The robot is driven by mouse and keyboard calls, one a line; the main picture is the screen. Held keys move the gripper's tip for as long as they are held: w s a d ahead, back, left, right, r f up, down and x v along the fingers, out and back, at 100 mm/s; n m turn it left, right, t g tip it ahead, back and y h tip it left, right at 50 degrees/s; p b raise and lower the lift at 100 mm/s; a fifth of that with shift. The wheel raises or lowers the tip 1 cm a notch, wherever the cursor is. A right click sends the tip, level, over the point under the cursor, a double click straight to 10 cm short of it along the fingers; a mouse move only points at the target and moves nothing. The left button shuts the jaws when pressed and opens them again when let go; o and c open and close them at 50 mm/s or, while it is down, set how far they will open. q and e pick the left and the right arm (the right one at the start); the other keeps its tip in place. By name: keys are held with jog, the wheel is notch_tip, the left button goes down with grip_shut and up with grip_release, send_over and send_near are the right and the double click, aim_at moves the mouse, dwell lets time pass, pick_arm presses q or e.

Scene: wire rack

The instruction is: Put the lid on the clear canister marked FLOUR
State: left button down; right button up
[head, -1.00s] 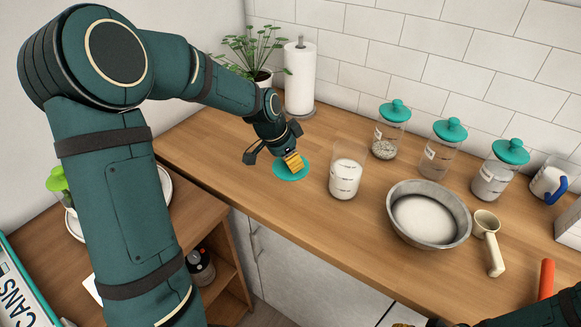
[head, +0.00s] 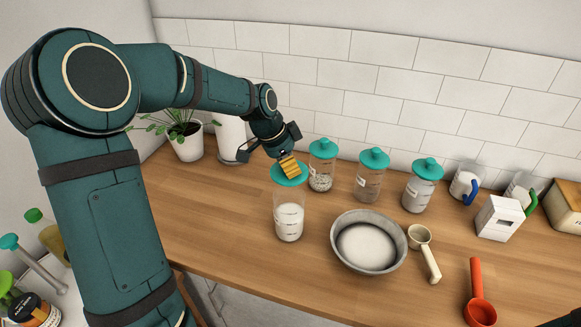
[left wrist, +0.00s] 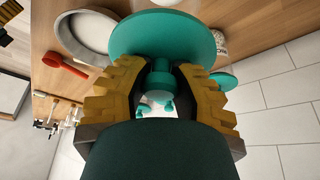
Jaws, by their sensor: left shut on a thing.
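My left gripper (head: 284,160) is shut on the knob of a teal round lid (head: 290,179). In the left wrist view the lid's disc (left wrist: 168,32) spreads beyond the yellow fingers (left wrist: 160,85), with its knob between them. The open clear canister (head: 289,222), holding white powder, stands upright on the counter directly below the lid in the head view. The lid overlaps the canister's top there; I cannot tell whether it touches the rim. The canister's marking is too small to read. My right gripper is out of view.
Several clear canisters with teal lids, such as the near one (head: 321,172), stand along the tiled wall. A metal bowl (head: 340,258), a cream scoop (head: 428,262) and an orange scoop (head: 476,285) lie to the right. A potted plant (head: 187,146) and paper roll (head: 229,138) stand behind left.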

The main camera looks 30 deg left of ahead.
aim_at(280, 172)
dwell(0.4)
pick_arm(q)
jog(key=shift+f+b, duration=2.55)
jog(key=shift+f, duration=0.6)
jog(key=shift+f+b, duration=0.95)
jog(key=shift+b, duration=0.05)
dwell(0.5)
jog(key=shift+c, duration=1.7)
grip_release()
jog(key=shift+r, duration=0.1)
jog(key=shift+p+v, duration=2)
jog(key=shift+v, duration=1.45)
